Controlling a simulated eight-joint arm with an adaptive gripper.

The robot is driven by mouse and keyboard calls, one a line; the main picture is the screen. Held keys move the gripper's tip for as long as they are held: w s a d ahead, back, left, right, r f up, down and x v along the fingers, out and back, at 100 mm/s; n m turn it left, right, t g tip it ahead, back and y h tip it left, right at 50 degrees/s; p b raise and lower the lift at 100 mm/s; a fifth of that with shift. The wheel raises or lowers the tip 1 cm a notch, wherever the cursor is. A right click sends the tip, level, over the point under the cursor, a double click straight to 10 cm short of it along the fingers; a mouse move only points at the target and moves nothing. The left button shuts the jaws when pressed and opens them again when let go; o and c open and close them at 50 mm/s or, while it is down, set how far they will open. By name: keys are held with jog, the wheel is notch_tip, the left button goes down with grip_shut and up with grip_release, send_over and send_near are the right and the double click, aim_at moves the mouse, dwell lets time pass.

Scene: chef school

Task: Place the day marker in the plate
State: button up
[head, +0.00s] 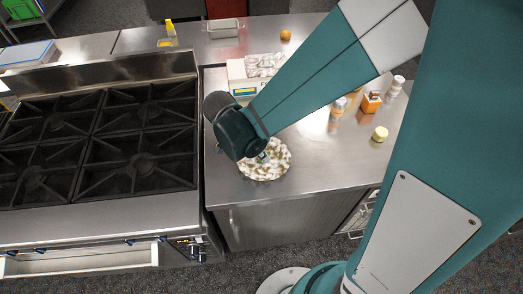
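A round plate (268,170) with a mottled white and brown surface lies on the steel counter, near its front edge. My gripper (262,156) is over the plate, mostly hidden under the dark wrist of my arm. A small pale and greenish bit shows there, but I cannot tell whether it is a fingertip or a held thing. I cannot tell whether the fingers are open or shut. I cannot pick out the day marker for certain; it may be hidden by my arm.
A stove (100,135) stands left of the counter (305,185). A scale (238,82) is behind the plate. An orange box (371,103), shakers (396,87) and a yellow-lidded jar (380,134) stand on the right. The counter's front right is clear.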

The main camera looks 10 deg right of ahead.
jog(key=p+v, duration=0.1)
jog(key=v, duration=0.9)
jog(key=shift+d, duration=0.1)
dwell(0.6)
jog(key=s+d+r+n+t+y, duration=0.2)
jog(key=s+d+r+n, duration=0.1)
jog(key=d+r+n, duration=0.3)
jog(key=s+d+r+n+t+y, duration=0.2)
jog(key=d+r+n, duration=0.5)
jog(key=d, duration=0.4)
jog(key=shift+s+d+r+n+t, duration=0.3)
jog(key=shift+s+t, duration=0.4)
jog(key=shift+s, duration=0.65)
jog(key=shift+f, duration=0.2)
notch_tip(320, 180, down, 15)
jog(key=b, duration=1.5)
jog(key=shift+f+b, duration=0.2)
jog(key=shift+b, duration=0.1)
dwell(0.6)
